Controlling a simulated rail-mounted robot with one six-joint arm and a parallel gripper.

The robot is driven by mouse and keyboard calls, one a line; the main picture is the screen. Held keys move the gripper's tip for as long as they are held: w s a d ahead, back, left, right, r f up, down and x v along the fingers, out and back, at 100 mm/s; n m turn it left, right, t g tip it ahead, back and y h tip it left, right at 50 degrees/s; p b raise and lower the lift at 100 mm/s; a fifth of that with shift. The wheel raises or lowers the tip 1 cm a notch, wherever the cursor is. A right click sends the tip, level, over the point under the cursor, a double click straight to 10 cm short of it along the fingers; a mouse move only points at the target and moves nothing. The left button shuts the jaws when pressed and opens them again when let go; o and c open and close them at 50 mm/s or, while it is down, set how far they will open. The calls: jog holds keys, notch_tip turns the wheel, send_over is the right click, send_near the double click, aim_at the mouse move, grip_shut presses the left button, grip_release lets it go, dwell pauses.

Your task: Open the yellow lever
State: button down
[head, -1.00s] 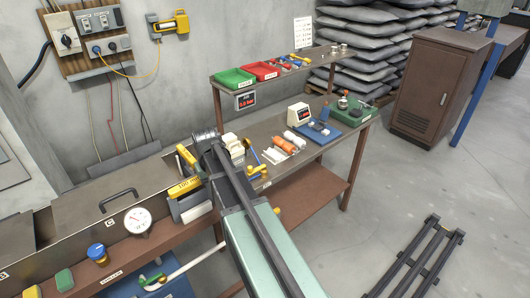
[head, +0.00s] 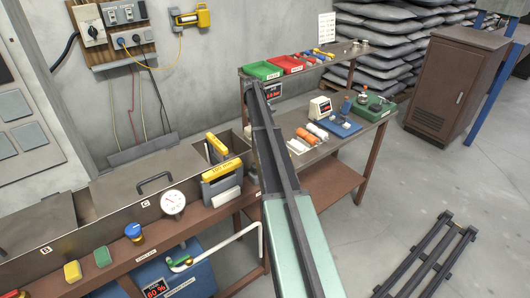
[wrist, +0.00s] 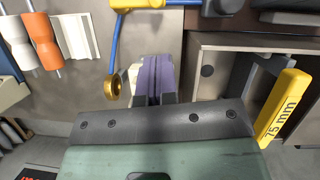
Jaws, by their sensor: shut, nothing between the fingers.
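In the wrist view, my gripper (wrist: 153,76) points over the grey bench top with its two purple-grey fingers together and empty. A yellow part (wrist: 140,4) with blue rods shows at the top edge, cut off by the frame, ahead of and apart from the fingers. A brass-coloured ring (wrist: 115,88) is just left of the fingers. I cannot tell whether either belongs to the yellow lever. In the head view my arm covers this part of the bench, and my gripper is hidden there.
White and orange rolls (wrist: 42,42) lie left. In the head view, a yellow-topped holder (head: 222,169), a dial gauge (head: 173,203) and a blue knob (head: 134,232) line the bench front.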

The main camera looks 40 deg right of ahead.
jog(key=b+x, duration=0.9)
jog(key=x, duration=0.1)
jog(key=shift+f+b, duration=0.2)
jog(key=shift+b, duration=0.1)
jog(key=shift+r, duration=0.1)
jog(key=shift+s+d, duration=0.1)
jog(key=shift+s, duration=0.05)
